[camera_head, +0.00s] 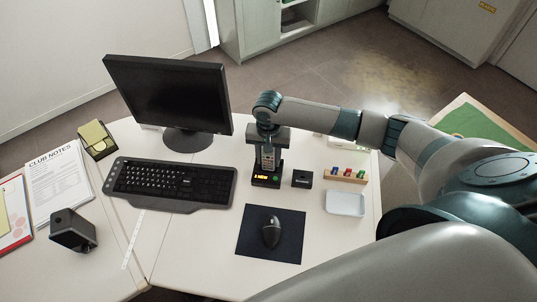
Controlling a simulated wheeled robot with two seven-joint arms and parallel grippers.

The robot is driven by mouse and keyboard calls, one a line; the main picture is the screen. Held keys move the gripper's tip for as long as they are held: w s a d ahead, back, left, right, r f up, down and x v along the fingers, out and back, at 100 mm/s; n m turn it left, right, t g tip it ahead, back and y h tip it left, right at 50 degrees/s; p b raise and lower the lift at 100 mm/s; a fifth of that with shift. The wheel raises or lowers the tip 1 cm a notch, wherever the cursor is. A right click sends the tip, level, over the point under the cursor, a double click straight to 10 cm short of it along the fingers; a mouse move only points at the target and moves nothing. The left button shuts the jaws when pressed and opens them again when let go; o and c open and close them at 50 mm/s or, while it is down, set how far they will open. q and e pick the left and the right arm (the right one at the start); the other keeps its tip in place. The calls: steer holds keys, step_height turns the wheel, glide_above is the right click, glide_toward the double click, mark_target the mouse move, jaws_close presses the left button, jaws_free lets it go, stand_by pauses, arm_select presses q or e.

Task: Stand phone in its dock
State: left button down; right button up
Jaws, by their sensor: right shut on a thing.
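My right gripper (268,145) points down over the desk, to the right of the monitor, and is shut on the phone (267,161). The phone is small, grey and dark, and upright. Directly below it is a black block with a small lit yellow display (266,180), which looks like the dock. The phone's lower end is at or just in front of this block; I cannot tell whether it is seated. The gripper hides the phone's top. My left gripper is not in view.
A small black box (302,179) stands just right of the dock. A wooden rack with coloured pieces (346,176) and a white tray (345,203) are further right. A mouse (271,232) on a dark mat (254,246) lies in front. The keyboard (172,184) and monitor (168,92) are left.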

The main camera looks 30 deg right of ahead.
steer(key=shift+f, duration=0.35)
steer(key=o, duration=1.3)
steer(key=shift+c, duration=0.2)
steer(key=shift+r, duration=0.1)
step_height(320, 180, up, 17)
steer(key=b, duration=0.3)
stand_by(0.6)
